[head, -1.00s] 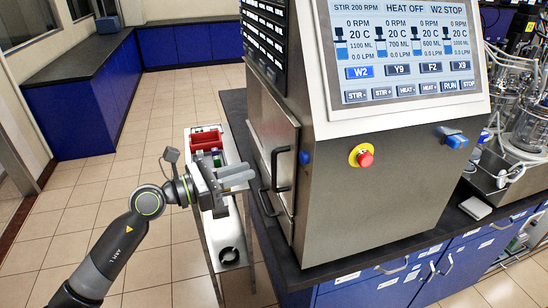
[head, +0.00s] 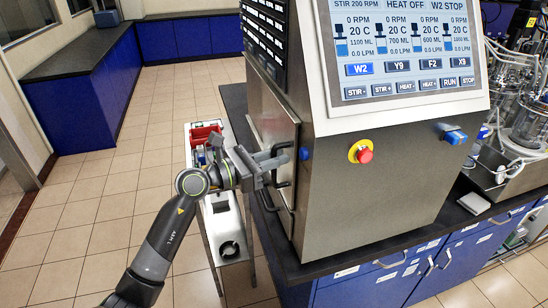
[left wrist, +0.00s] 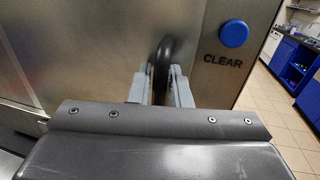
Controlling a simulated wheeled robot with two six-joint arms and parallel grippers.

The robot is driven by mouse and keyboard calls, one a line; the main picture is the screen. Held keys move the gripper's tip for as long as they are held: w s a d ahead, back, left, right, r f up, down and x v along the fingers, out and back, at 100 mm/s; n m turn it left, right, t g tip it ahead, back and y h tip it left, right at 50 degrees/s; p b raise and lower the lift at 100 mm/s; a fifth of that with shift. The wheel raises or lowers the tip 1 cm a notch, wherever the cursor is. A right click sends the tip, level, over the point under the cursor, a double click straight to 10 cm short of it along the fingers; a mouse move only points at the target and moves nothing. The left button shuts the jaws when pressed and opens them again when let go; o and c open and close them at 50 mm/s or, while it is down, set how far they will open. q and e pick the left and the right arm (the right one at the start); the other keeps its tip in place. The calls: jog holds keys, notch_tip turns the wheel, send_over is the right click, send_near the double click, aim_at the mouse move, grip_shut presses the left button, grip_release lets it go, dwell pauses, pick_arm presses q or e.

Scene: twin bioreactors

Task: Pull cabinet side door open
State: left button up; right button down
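The cabinet side door (head: 270,125) is a steel panel on the left side of the bioreactor cabinet (head: 375,190), and it looks shut. Its black bar handle (head: 283,172) stands upright near the door's front edge. My left gripper (head: 279,158) is at the upper part of the handle. In the left wrist view the handle (left wrist: 164,58) stands between the two grey fingers (left wrist: 161,88), with one finger on each side. The fingers look open around it, close to the bar; firm contact is not visible. My right gripper is not in view.
A blue button marked CLEAR (left wrist: 233,33) is right of the handle. A red emergency knob (head: 364,155) is on the cabinet front. A narrow cart with a red bin (head: 205,132) stands left of the door. Tiled floor (head: 110,190) is free further left.

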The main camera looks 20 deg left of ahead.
pick_arm(q)
grip_shut()
